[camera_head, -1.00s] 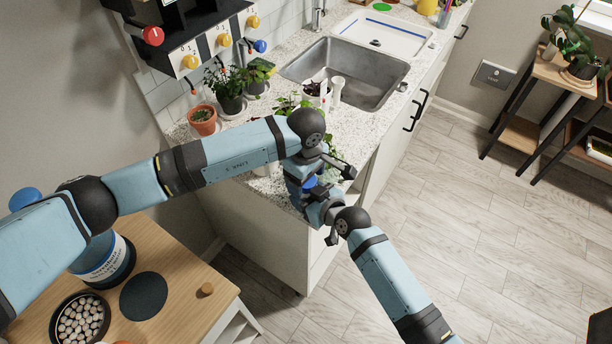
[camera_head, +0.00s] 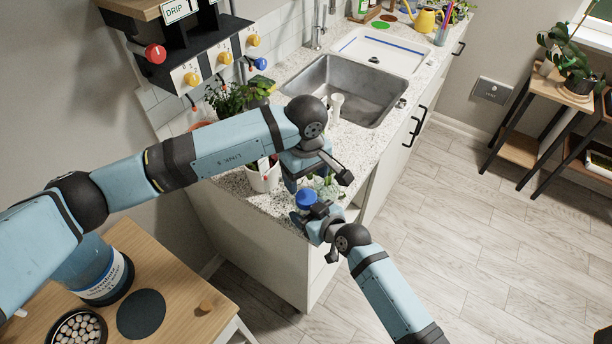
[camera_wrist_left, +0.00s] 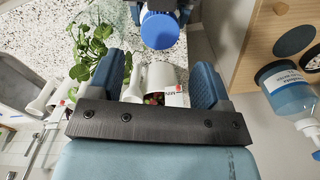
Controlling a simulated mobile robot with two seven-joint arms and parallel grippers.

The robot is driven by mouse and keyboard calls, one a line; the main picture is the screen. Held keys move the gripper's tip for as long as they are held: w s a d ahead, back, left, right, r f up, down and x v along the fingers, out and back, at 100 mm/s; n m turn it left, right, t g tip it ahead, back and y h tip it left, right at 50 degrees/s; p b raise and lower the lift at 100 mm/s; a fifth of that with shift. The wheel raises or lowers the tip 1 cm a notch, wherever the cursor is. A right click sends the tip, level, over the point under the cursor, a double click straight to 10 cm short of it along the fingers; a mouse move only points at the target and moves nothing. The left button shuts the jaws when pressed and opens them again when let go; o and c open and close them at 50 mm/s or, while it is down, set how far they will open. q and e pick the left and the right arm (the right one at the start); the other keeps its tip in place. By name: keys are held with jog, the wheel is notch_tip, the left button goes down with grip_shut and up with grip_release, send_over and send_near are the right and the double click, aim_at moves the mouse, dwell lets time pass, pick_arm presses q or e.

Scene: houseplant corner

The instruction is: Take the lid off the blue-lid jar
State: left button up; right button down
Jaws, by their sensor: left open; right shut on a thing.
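The blue-lid jar shows mainly as its round blue lid (camera_head: 306,198), near the counter's front corner. The lid also shows in the left wrist view (camera_wrist_left: 159,30), beyond my open fingers and not between them. The lid is on the jar; the jar's body is mostly hidden. My right gripper (camera_head: 311,212) is shut on the jar below the lid, and part of it shows at the top of the left wrist view (camera_wrist_left: 160,7). My left gripper (camera_head: 318,180) is open and empty, just above and behind the lid, apart from it.
A white labelled pot (camera_head: 263,178) and leafy plants stand on the speckled counter (camera_head: 240,186) close to my left gripper. The sink (camera_head: 345,90) lies behind. A wooden table (camera_head: 185,275) with a large bottle stands at lower left.

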aim_at(306, 197)
pick_arm(q)
notch_tip(306, 197, down, 7)
jog(key=shift+r, duration=0.1)
jog(key=shift+c, duration=0.5)
jog(key=c, duration=0.8)
jog(key=n, duration=0.3)
jog(key=shift+c, duration=0.2)
jog(key=o, duration=1)
